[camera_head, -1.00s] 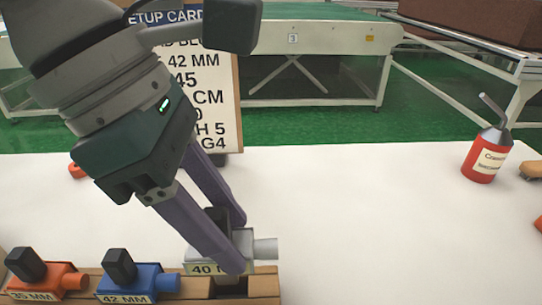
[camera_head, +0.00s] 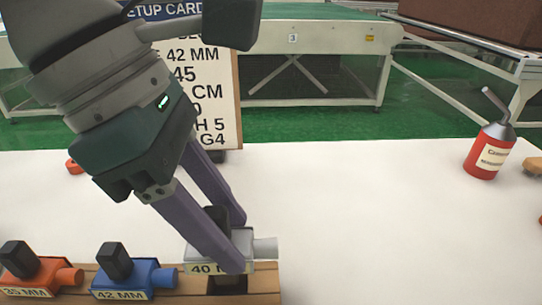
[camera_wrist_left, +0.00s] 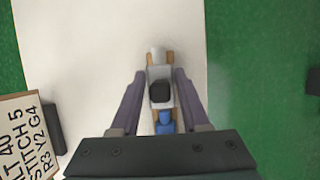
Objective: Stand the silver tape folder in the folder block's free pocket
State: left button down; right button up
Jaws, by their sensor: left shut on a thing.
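My left gripper (camera_head: 238,245) is shut on the silver tape folder (camera_head: 241,240), which has a black knob and a label beginning "40". The folder is about upright over the right end of the wooden folder block (camera_head: 265,287), its short tube pointing right. A dark pocket opening (camera_head: 228,286) shows just below it; I cannot tell whether the folder's underside is in it. The left wrist view shows the silver folder (camera_wrist_left: 158,72) between both fingers (camera_wrist_left: 160,82), in line with the block. My right gripper is not in view.
An orange folder (camera_head: 35,273) marked 35 MM and a blue folder (camera_head: 130,275) marked 42 MM stand in the block to the left. A setup card (camera_head: 220,90) stands behind the gripper. A red oil can (camera_head: 487,155) is at the right. The white table's middle is clear.

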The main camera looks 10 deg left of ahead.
pick_arm(q)
jog(key=shift+f+b, duration=2.25)
jog(key=shift+f, duration=0.1)
jog(key=shift+c, duration=1.5)
grip_release()
jog(key=p+v, duration=0.1)
jog(key=v, duration=0.9)
jog(key=shift+p, duration=0.4)
